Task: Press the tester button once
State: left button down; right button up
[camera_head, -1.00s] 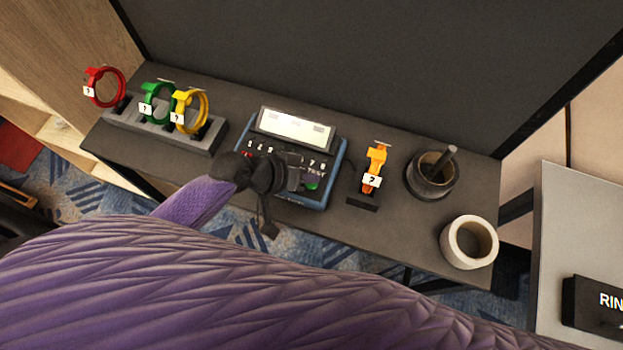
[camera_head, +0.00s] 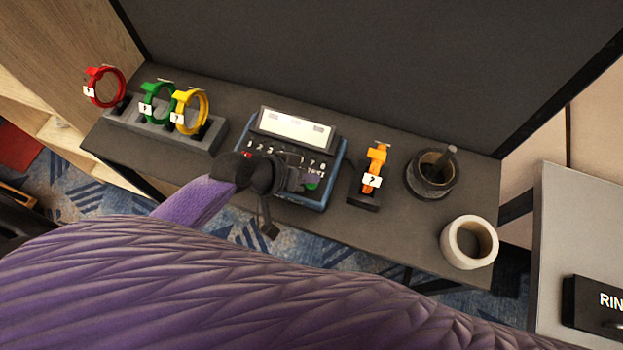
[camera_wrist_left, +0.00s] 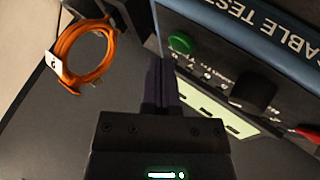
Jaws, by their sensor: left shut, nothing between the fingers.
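The cable tester (camera_head: 335,165) is a blue-edged box with a dark face and a lit white screen, standing on the dark shelf. Its green button (camera_head: 313,183) is at the lower right of the face, partly hidden by my gripper in the head view. My left gripper (camera_head: 297,182) is shut and empty, over the tester's lower part beside the button. In the left wrist view the round green button (camera_wrist_left: 181,42) shows clear, just right of my shut fingertips (camera_wrist_left: 160,62). I cannot tell whether the fingertips touch the tester. My right gripper is in neither view.
An orange cable coil (camera_head: 375,165) on a small stand is right of the tester. Red, green and yellow coils (camera_head: 190,112) sit in a grey rack (camera_head: 150,130) at left.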

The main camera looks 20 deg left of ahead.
aim_at(308, 186)
pick_arm(q)
jog(key=shift+f, duration=0.1)
jog(key=shift+f, duration=0.35)
jog(key=shift+f+b, duration=0.4)
jog(key=shift+b, duration=0.1)
dwell(0.6)
jog(key=shift+r, duration=0.15)
jog(key=shift+r+p, duration=0.7)
jog(key=shift+p, duration=0.2)
notch_tip(308, 186, up, 5)
jog(key=p, duration=0.5)
jog(key=shift+r, duration=0.1)
dwell(0.3)
